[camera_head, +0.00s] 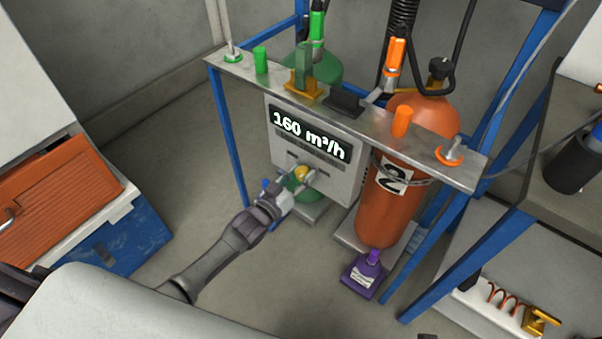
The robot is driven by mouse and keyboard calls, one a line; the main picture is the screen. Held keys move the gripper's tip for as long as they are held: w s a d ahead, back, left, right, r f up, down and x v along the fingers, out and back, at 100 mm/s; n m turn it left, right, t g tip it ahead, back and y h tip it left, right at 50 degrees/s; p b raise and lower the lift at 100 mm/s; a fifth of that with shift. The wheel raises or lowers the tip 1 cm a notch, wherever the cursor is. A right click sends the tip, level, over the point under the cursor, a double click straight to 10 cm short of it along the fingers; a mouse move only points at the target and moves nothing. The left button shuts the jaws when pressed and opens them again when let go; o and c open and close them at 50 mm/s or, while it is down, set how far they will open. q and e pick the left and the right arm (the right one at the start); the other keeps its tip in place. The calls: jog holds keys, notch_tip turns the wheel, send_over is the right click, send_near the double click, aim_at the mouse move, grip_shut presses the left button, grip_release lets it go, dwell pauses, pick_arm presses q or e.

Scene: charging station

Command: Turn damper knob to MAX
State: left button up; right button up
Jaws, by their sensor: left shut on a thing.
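The damper knob (302,172) is a small yellow knob low on the front of a grey control panel (345,184). The panel's display (309,135) reads 160 m³/h in white digits on black. My left arm reaches in from the lower left, and my left gripper (301,177) is shut on the knob, its fingers at either side. The fingers partly hide the knob, and its markings are too small to read. My right gripper is not in view.
A metal shelf (461,177) on blue posts runs above the panel. An orange cylinder marked 2 (389,217) stands right of it, with a purple object (364,274) on the floor below. Floor between is clear.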

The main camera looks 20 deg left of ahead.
pick_arm(q)
jog(key=m, duration=0.2)
jog(key=shift+m, duration=0.3)
jog(key=shift+f+m+p, duration=0.1)
jog(key=shift+m+p, duration=0.2)
jog(key=shift+m, duration=1.4)
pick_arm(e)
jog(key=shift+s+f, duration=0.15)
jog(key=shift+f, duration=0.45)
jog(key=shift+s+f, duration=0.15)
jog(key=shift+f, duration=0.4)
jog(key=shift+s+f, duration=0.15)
pick_arm(q)
jog(key=o, duration=1.1)
jog(key=shift+o, duration=0.2)
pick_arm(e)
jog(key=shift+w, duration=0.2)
